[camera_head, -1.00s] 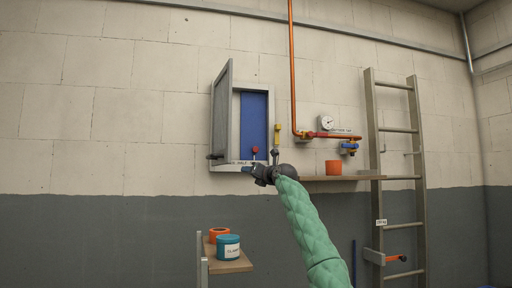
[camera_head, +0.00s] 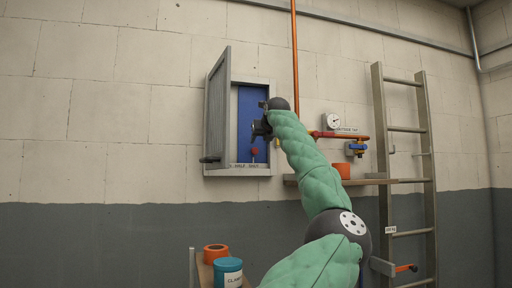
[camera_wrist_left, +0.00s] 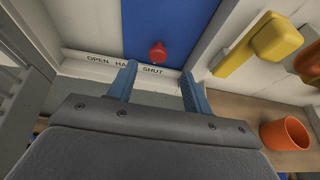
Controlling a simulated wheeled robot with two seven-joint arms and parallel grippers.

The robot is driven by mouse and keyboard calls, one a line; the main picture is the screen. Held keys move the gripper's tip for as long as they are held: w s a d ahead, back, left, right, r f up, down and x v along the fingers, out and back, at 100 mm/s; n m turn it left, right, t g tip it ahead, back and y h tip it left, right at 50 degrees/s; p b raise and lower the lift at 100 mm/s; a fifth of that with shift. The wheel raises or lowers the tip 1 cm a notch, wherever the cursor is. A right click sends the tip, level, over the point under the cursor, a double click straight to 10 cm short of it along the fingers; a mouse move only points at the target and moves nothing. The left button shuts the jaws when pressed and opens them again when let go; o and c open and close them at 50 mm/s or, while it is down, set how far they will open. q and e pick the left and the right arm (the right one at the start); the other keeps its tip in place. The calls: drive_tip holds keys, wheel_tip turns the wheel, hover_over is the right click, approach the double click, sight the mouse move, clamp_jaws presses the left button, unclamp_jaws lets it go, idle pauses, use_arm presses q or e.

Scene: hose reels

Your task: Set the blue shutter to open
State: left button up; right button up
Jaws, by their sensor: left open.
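The blue shutter (camera_head: 244,140) fills the right part of an open wall cabinet; a pale strip shows to its left. Its red knob (camera_head: 254,152) is near the lower edge. In the left wrist view the blue shutter (camera_wrist_left: 166,22) and red knob (camera_wrist_left: 158,52) are above a label strip (camera_wrist_left: 125,65) reading OPEN, HALF, SHUT; the knob is nearest SHUT. My left gripper (camera_wrist_left: 158,72) is open and empty, its blue fingers below the knob in that view, one to each side. In the head view the gripper (camera_head: 262,127) is in front of the shutter and hides part of it.
The grey cabinet door (camera_head: 218,110) stands swung open on the left. A yellow handle (camera_wrist_left: 265,42) is right of the cabinet. An orange cup (camera_head: 343,170) sits on a shelf (camera_head: 375,181), with pipes and a gauge (camera_head: 332,121) above. A ladder (camera_head: 383,150) stands right.

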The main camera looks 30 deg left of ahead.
sight(255, 150)
use_arm(q)
drive_tip(key=p+x, duration=0.2)
drive_tip(key=x, duration=0.4)
drive_tip(key=shift+s+a+f, duration=0.1)
drive_tip(key=shift+s+f, duration=0.05)
drive_tip(key=shift+w+a+p, duration=0.2)
drive_tip(key=shift+w+p, duration=0.05)
drive_tip(key=shift+p, duration=0.3)
drive_tip(key=shift+w+a+f, duration=0.35)
drive_tip(key=shift+a+f, duration=0.1)
drive_tip(key=shift+s+d+r, duration=0.1)
drive_tip(key=shift+d, duration=0.05)
drive_tip(key=shift+c, duration=0.4)
drive_tip(key=shift+d, duration=0.1)
drive_tip(key=c, duration=0.3)
drive_tip(key=shift+s, duration=0.1)
clamp_jaws()
use_arm(e)
drive_tip(key=s+d+f, duration=0.2)
drive_tip(key=s+f, duration=0.1)
drive_tip(key=s, duration=0.2)
drive_tip(key=shift+s+d+f, duration=0.2)
drive_tip(key=shift+s+f, duration=0.15)
